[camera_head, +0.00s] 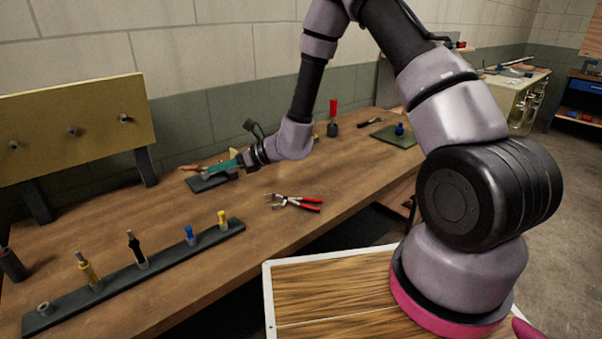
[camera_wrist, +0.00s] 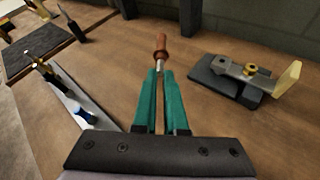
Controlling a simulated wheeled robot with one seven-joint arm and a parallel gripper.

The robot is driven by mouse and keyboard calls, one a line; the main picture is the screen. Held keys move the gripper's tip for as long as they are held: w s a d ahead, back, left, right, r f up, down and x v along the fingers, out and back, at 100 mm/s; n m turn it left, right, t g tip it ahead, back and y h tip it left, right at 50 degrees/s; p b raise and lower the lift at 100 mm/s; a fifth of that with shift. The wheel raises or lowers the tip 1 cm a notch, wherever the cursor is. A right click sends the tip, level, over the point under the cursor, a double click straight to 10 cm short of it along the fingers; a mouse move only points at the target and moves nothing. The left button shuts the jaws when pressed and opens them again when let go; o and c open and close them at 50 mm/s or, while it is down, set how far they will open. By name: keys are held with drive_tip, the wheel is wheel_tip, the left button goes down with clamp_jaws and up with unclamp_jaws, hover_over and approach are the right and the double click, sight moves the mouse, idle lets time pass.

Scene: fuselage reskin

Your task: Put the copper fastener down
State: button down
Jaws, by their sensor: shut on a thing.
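The copper fastener (camera_wrist: 160,44) is a reddish-brown piece with a silvery shank, standing out from between the fingertips in the wrist view. It also shows in the head view (camera_head: 190,167), just left of the fingers. My gripper (camera_wrist: 158,73) has teal fingers closed on the shank. In the head view my gripper (camera_head: 212,168) is over the back of the workbench, beside a dark block (camera_head: 207,183). The dark rail (camera_head: 160,263) along the bench front carries several upright fasteners with yellow, black and blue parts and a grey ring at its left end.
A yellow panel (camera_head: 75,120) with several pins stands at the back left. Red-handled pliers (camera_head: 295,203) lie mid-bench. A green mat (camera_head: 398,136) lies farther right. In the wrist view a dark fixture (camera_wrist: 226,82) with a brass piece stands right of the fingers. Bare wood lies between.

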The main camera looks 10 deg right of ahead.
drive_tip(key=n+g, duration=0.2)
hover_over(206, 219)
drive_tip(key=f, duration=0.2)
wheel_tip(206, 219, down, 10)
drive_tip(key=shift+r, duration=0.15)
drive_tip(key=c, duration=1)
unclamp_jaws()
drive_tip(key=shift+w, duration=0.1)
drive_tip(key=v, duration=1.2)
drive_tip(key=shift+d, duration=0.1)
